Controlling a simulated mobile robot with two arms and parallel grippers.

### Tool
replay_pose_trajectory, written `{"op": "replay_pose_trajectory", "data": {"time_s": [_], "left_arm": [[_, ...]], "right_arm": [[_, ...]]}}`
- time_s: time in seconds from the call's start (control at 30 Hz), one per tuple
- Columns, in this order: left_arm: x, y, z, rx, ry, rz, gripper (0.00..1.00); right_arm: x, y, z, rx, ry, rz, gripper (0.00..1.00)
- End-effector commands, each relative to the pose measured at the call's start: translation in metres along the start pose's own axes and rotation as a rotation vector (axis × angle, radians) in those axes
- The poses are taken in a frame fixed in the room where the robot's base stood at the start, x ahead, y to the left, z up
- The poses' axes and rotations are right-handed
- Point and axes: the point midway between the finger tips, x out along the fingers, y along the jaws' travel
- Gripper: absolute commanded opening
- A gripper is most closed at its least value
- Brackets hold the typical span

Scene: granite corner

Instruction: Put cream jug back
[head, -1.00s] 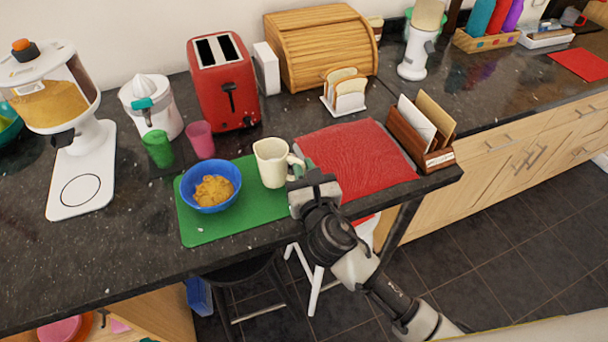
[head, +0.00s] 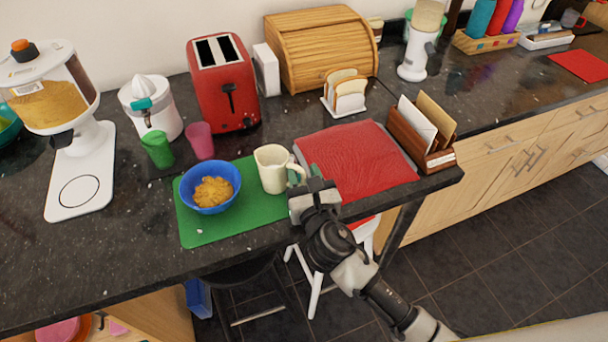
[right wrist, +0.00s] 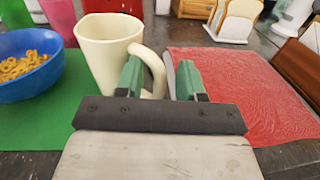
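The cream jug (head: 271,169) stands upright on the green mat (head: 207,229), just right of the blue bowl (head: 210,187). In the right wrist view the jug (right wrist: 107,45) has its handle toward my right gripper (right wrist: 160,80). The gripper's green fingers are apart, with the outer part of the handle between them and a gap before the right finger. The left finger overlaps the handle's loop. In the head view my right gripper (head: 312,182) is at the mat's right edge. My left gripper is not in view.
A red mat (head: 355,160) lies right of the jug, with a letter holder (head: 421,140) beyond it. A pink cup (head: 201,140), a green cup (head: 157,149) and a red toaster (head: 222,85) stand behind. The counter between toaster and red mat is clear.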

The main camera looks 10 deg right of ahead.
Motion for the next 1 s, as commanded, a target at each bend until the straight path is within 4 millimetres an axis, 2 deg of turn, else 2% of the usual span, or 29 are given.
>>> {"op": "replay_pose_trajectory", "data": {"time_s": [0.03,0.17,0.4,0.6,0.8,1.0], "left_arm": [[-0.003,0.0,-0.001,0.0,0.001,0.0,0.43],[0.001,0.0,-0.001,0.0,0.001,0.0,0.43],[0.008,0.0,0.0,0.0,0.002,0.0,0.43],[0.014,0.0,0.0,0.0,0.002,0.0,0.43],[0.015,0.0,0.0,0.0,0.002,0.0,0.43],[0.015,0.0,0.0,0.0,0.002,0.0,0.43]], "right_arm": [[0.0,0.0,0.005,0.001,-0.001,0.0,0.38],[-0.017,0.0,0.0,0.0,0.002,0.001,0.38],[-0.069,0.0,-0.001,0.0,0.002,0.001,0.38],[-0.104,0.0,0.0,0.001,0.001,0.0,0.38],[-0.119,0.0,0.002,0.001,0.0,0.0,0.38],[-0.12,0.0,0.003,0.0,-0.001,0.0,0.38]]}}
